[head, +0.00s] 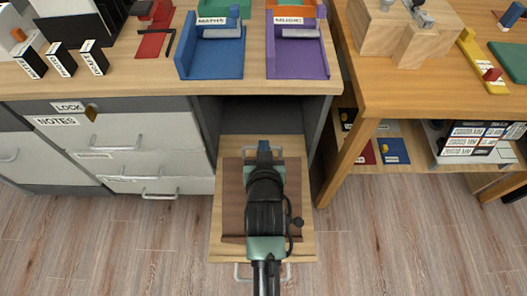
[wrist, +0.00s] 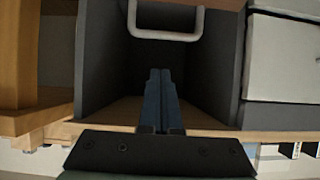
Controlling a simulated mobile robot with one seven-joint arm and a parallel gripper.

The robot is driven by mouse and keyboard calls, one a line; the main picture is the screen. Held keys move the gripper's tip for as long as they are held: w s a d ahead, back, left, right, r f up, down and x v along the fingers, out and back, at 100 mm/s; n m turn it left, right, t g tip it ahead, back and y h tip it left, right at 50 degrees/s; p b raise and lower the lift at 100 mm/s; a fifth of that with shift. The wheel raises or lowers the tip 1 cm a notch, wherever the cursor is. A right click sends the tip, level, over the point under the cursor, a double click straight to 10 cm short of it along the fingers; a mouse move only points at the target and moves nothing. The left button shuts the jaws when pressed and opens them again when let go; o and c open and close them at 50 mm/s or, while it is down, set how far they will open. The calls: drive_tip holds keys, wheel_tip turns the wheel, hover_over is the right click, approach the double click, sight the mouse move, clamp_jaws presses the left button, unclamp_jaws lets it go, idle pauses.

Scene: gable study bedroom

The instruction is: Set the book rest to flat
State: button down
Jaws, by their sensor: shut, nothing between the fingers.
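The book rest (head: 232,205) is a brown board with a dark ledge along its near edge, on a light wood pull-out shelf (head: 216,225) in the head view. My arm covers its middle, and I cannot tell its tilt. A pale handle shows at its far edge; a grey bar handle (wrist: 165,35) also shows large in the wrist view. My gripper (head: 263,147) is shut and empty at the board's far edge, pointing toward the dark bay. Its fingers (wrist: 160,75) are pressed together in the wrist view. I cannot tell whether they touch the rest or handle.
The desktop (head: 150,80) overhangs the open dark bay (head: 265,115). Blue (head: 212,58) and purple (head: 297,58) trays stand above it. White drawers (head: 135,150) are at left, a wooden table leg (head: 347,160) at right. The floor on both sides is clear.

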drive_tip(key=shift+w+f+b, duration=0.3)
drive_tip(key=shift+f, duration=0.45)
drive_tip(key=shift+w+f+b, duration=0.25)
drive_tip(key=shift+w+f, duration=0.1)
drive_tip(key=shift+f, duration=0.35)
drive_tip(key=shift+w+f+b, duration=0.3)
drive_tip(key=shift+f, duration=0.45)
drive_tip(key=shift+w+f, duration=0.3)
drive_tip(key=shift+w, duration=0.1)
drive_tip(key=w+f+g+b, duration=0.1)
drive_tip(key=w+f, duration=0.1)
drive_tip(key=f, duration=0.1)
drive_tip(key=w+f+g+b, duration=0.1)
drive_tip(key=f+g, duration=0.1)
drive_tip(key=f, duration=0.2)
drive_tip(key=w+f+g+b, duration=0.1)
drive_tip(key=w+f, duration=0.1)
drive_tip(key=f, duration=0.1)
drive_tip(key=shift+w+a+f+b, duration=0.2)
drive_tip(key=shift+w+f+b, duration=0.05)
drive_tip(key=shift+w+b, duration=0.1)
drive_tip(key=shift+r, duration=0.1)
